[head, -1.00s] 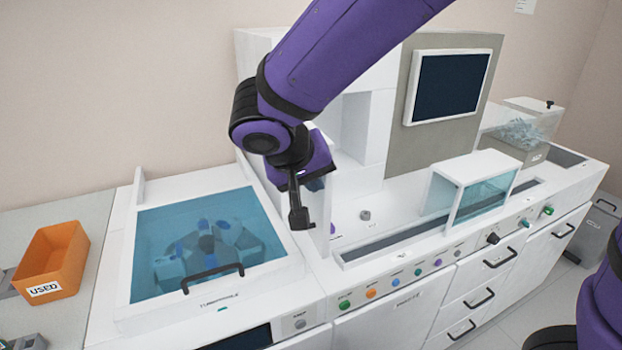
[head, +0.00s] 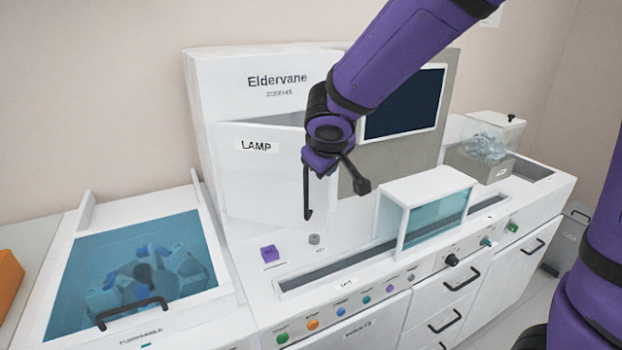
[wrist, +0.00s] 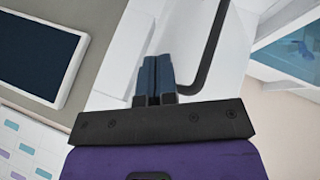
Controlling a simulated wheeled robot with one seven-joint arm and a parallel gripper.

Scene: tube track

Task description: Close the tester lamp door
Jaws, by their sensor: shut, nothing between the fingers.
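The tester lamp door (head: 262,190) is a white panel labelled LAMP on the front of the white tester cabinet. It stands ajar, with a wedge-shaped gap along its top that widens to the right. Its black bar handle (head: 307,190) is near its right edge and also shows in the wrist view (wrist: 213,45). My gripper (wrist: 155,80) is shut and empty, its blue-grey fingers together beside the handle. I cannot tell whether they touch the door.
A screen (head: 405,100) is right of the door. A clear-fronted cover (head: 435,222) stands to the right. A blue-lidded turntable bin (head: 140,275) is at left.

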